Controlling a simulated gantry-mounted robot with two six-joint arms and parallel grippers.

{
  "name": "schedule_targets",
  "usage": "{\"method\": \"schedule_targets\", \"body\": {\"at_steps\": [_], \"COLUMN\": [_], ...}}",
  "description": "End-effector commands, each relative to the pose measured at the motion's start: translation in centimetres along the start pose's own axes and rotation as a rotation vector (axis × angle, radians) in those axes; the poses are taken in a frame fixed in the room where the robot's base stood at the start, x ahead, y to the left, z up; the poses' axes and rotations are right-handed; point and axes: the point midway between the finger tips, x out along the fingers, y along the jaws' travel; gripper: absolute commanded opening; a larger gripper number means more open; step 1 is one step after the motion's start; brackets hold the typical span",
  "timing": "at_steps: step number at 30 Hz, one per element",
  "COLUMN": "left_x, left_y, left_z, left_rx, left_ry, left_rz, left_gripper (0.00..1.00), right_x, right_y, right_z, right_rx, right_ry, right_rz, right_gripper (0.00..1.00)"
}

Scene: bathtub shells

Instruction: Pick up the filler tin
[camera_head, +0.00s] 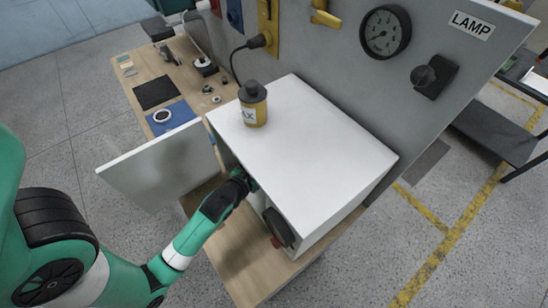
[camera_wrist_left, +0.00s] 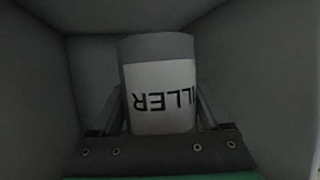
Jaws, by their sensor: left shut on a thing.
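The filler tin (camera_wrist_left: 158,95) is a grey tin with a white label whose dark lettering appears upside down in the left wrist view. It sits between the fingers of my left gripper (camera_wrist_left: 162,108), which is shut on it. Grey inner walls surround the tin, so it is inside the white cabinet (camera_head: 300,130). In the head view, my left arm reaches in through the open front of the cabinet, and the tin and fingertips are hidden there. I cannot tell whether the tin touches the cabinet floor. My right gripper is not in view.
The cabinet door (camera_head: 160,165) stands open to the left of my left forearm. A wooden bench (camera_head: 150,68) holds small parts, and a grey panel (camera_head: 440,40) with a gauge rises behind.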

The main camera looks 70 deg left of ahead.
Motion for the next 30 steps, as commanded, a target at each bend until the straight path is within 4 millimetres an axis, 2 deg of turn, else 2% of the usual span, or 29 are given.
{"method": "schedule_targets", "body": {"at_steps": [9, 13, 21, 30], "left_x": [-8.7, -10.7, -12.7, -13.2], "left_y": [-4.1, -5.1, -6.0, -5.9], "left_z": [3.7, 4.7, 5.6, 5.3], "left_rx": [-0.009, -0.01, -0.007, 0.0], "left_ry": [-0.002, 0.0, -0.005, 0.004], "left_rz": [-0.013, -0.013, -0.011, -0.001], "left_gripper": [0.0, 0.0, 0.0, 0.0], "right_x": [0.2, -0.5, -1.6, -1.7], "right_y": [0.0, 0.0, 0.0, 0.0], "right_z": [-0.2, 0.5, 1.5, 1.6], "right_rx": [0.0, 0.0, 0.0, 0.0], "right_ry": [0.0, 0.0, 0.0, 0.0], "right_rz": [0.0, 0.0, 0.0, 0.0], "right_gripper": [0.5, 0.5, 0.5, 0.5]}}
